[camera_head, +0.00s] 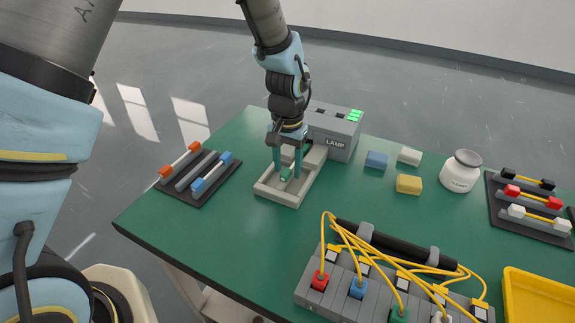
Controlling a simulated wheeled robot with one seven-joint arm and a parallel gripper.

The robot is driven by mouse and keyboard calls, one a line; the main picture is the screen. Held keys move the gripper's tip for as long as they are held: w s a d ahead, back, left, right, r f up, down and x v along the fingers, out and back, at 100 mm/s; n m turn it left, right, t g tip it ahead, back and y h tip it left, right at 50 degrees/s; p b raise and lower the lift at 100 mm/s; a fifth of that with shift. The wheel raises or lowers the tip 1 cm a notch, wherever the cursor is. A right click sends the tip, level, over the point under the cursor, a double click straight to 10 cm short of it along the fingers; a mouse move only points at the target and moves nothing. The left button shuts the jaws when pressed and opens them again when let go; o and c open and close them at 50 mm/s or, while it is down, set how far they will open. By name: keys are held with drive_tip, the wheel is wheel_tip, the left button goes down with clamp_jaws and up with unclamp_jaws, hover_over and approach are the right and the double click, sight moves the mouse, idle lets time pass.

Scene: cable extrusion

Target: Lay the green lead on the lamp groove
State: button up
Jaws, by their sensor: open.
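A small green end (286,175), likely of the green lead, shows low between my fingers; the rest of that piece is hidden. It lies in a pale beige tray (267,188) in front of the grey box marked LAMP (339,142), which has lit green panels on top. My gripper (287,178) points down into the tray with its teal fingers apart, one on each side of the green end. Whether the fingers touch it, I cannot tell. The groove is mostly hidden by my gripper.
A dark rack (215,187) at left holds an orange-ended and a blue-ended lead, with a bare middle groove. Loose blocks (408,184), a white jar (461,172) and another rack (530,228) stand at right. A socket block (340,296) with yellow cables and a yellow bin (540,292) are in front.

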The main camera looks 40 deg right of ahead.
wheel_tip(320, 180, up, 12)
drive_tip(key=b, duration=0.1)
drive_tip(key=shift+b, duration=0.35)
drive_tip(key=shift+r, duration=0.1)
drive_tip(key=w+a+n, duration=0.3)
drive_tip(key=w+a, duration=0.2)
drive_tip(key=a, duration=0.5)
drive_tip(key=w+a+n, duration=0.2)
drive_tip(key=w+a, duration=0.4)
drive_tip(key=a, duration=0.4)
drive_tip(key=s+a+n+t, duration=0.1)
drive_tip(key=a+n, duration=0.5)
drive_tip(key=a, duration=1.4)
drive_tip(key=shift+s+a+r+t, duration=0.15)
drive_tip(key=shift+s+a+t, duration=0.15)
drive_tip(key=shift+s, duration=0.5)
